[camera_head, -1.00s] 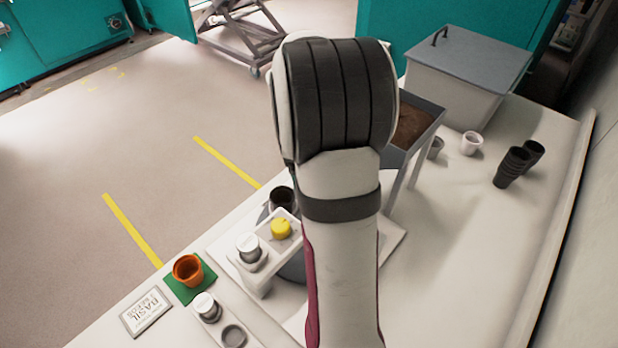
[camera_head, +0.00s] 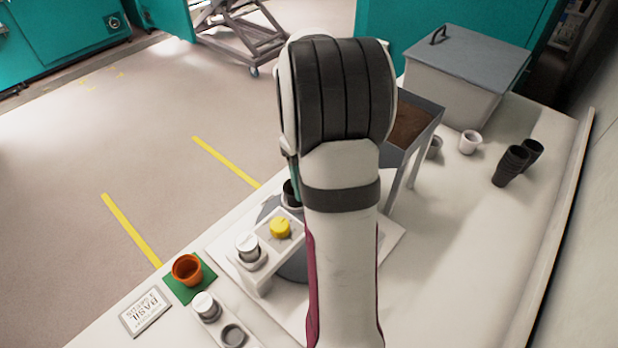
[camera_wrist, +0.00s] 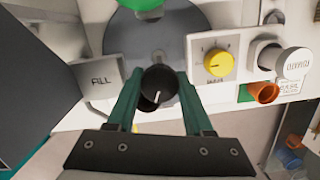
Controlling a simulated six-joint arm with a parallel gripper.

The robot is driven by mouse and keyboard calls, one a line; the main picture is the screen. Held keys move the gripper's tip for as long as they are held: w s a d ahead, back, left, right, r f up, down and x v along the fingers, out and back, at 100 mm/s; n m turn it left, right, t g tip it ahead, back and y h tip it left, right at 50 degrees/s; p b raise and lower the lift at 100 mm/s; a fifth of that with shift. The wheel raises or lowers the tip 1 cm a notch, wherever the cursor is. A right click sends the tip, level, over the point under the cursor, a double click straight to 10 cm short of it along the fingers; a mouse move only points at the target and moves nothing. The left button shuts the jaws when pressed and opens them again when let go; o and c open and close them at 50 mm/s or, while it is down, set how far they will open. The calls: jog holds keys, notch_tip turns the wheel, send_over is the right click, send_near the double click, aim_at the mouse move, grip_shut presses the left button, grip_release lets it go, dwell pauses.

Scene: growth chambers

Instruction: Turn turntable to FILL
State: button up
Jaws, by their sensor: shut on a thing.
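The turntable (camera_wrist: 178,38) shows as a grey disc in the wrist view; in the head view my arm hides much of it. A black round knob-like piece (camera_wrist: 158,92) with a white line stands at its near edge. My gripper (camera_wrist: 159,76) is shut on this piece, one teal finger on each side. A grey plate marked FILL (camera_wrist: 101,80) lies just left of the fingers. A green round thing (camera_wrist: 140,4) is cut off at the top edge. In the head view only a sliver of a teal finger shows beside my arm.
Right of the turntable are a yellow dial (camera_head: 280,228), a white-lidded jar (camera_head: 247,246), an orange pot (camera_head: 187,268) on a green pad and a BASIL card (camera_head: 146,312). A soil tray (camera_head: 412,125), black pots (camera_head: 512,166) and a lidded bin (camera_head: 465,70) stand farther back.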

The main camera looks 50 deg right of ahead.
jog(key=m, duration=0.6)
jog(key=shift+t+y, duration=0.3)
jog(key=shift+y, duration=0.1)
jog(key=m, duration=0.6)
jog(key=shift+t+y, duration=0.3)
jog(key=shift+t, duration=0.1)
jog(key=shift+m, duration=0.6)
jog(key=o, duration=0.8)
jog(key=shift+o, duration=0.2)
jog(key=shift+r, duration=3.5)
